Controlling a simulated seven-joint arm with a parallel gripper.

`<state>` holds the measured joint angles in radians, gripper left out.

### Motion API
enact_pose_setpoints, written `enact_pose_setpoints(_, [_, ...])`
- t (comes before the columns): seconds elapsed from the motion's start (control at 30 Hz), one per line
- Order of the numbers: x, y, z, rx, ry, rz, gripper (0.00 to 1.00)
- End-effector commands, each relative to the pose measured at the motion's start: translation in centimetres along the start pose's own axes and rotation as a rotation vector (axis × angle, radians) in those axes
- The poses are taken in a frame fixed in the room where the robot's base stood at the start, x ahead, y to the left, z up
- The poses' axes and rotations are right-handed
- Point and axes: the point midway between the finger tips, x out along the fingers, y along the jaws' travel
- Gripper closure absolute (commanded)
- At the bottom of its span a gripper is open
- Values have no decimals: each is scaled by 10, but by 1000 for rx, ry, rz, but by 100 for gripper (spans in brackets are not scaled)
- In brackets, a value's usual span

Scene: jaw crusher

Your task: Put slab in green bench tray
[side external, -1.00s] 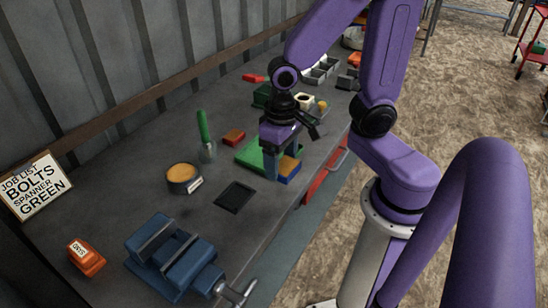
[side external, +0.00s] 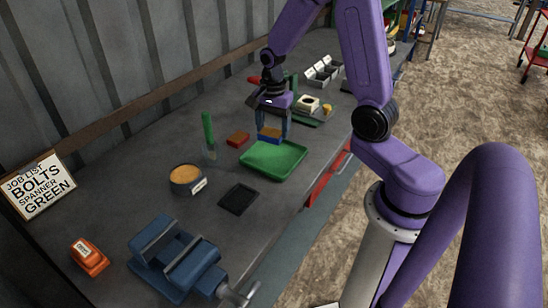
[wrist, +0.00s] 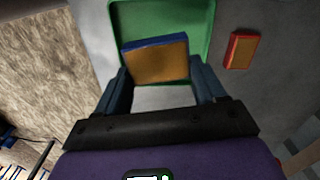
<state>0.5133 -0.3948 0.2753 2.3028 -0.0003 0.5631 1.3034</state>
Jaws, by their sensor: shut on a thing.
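The slab (side external: 269,133), a block with a tan face and a blue edge, is between the fingers of my gripper (side external: 272,137), which is shut on it. The wrist view also shows the slab (wrist: 157,62) gripped between both fingertips. The green bench tray (side external: 273,162) is a shallow rimmed tray lying empty on the bench. In the side view the slab is raised at the tray's far edge. In the wrist view it covers part of the green tray (wrist: 199,22); its exact height above it cannot be told.
A small red-orange block (side external: 238,139) lies left of the tray.

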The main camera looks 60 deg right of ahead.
Motion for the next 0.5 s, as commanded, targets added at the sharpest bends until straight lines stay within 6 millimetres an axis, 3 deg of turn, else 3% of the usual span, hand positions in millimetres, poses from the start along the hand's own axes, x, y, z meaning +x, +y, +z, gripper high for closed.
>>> enact_pose_setpoints(0.2, [6,-1,-23,137,0,0,79])
enact_pose_setpoints(0.5, [41,0,-25,152,-1,3,79])
